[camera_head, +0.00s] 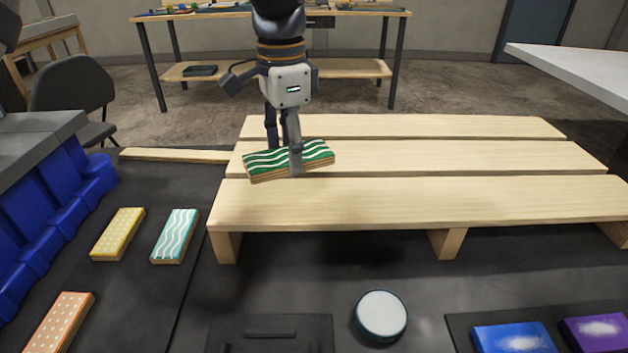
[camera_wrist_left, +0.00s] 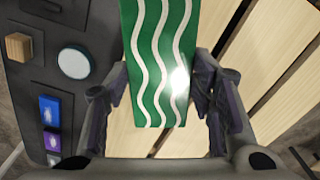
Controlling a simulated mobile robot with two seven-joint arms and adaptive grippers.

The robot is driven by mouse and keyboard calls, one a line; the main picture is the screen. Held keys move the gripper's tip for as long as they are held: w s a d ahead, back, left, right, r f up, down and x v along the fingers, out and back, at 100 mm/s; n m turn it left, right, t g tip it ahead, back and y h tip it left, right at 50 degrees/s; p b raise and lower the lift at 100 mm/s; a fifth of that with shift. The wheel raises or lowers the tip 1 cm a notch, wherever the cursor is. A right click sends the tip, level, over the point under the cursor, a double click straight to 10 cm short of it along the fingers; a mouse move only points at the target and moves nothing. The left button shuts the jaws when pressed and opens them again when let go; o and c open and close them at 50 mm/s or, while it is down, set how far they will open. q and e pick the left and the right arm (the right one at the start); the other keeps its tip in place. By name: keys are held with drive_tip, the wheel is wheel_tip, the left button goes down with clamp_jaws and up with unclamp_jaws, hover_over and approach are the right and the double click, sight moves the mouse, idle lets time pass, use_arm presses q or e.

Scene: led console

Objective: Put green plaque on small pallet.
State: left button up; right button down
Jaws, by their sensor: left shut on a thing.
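The green plaque (camera_head: 270,161) has white wavy stripes and a wooden edge. My left gripper (camera_head: 285,160) is shut on it, with one finger in front of the plaque in the head view. The small pallet (camera_head: 420,193) is made of pale wooden slats. The plaque is over the pallet's left end; I cannot tell whether it touches the slats. In the left wrist view the green plaque (camera_wrist_left: 160,65) sits between the two fingers of my left gripper (camera_wrist_left: 160,100), with pallet slats (camera_wrist_left: 262,50) below. My right gripper is not in view.
A yellow plaque (camera_head: 118,233), a teal wavy plaque (camera_head: 175,235) and an orange plaque (camera_head: 60,322) lie left of the pallet. A round white button (camera_head: 381,315) and blue (camera_head: 513,338) and purple (camera_head: 598,331) tiles are in front. Most of the pallet is clear.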

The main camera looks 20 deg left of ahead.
use_arm(q)
hover_over(310, 197)
drive_tip(key=f, duration=0.6)
drive_tip(key=shift+s+b, duration=0.2)
drive_tip(key=shift+b, duration=0.2)
drive_tip(key=shift+w+f, duration=0.1)
drive_tip(key=shift+f, duration=1.35)
drive_tip(key=shift+f, duration=0.1)
drive_tip(key=o, duration=1.2)
wheel_tip(310, 197, up, 12)
drive_tip(key=shift+r, duration=0.1)
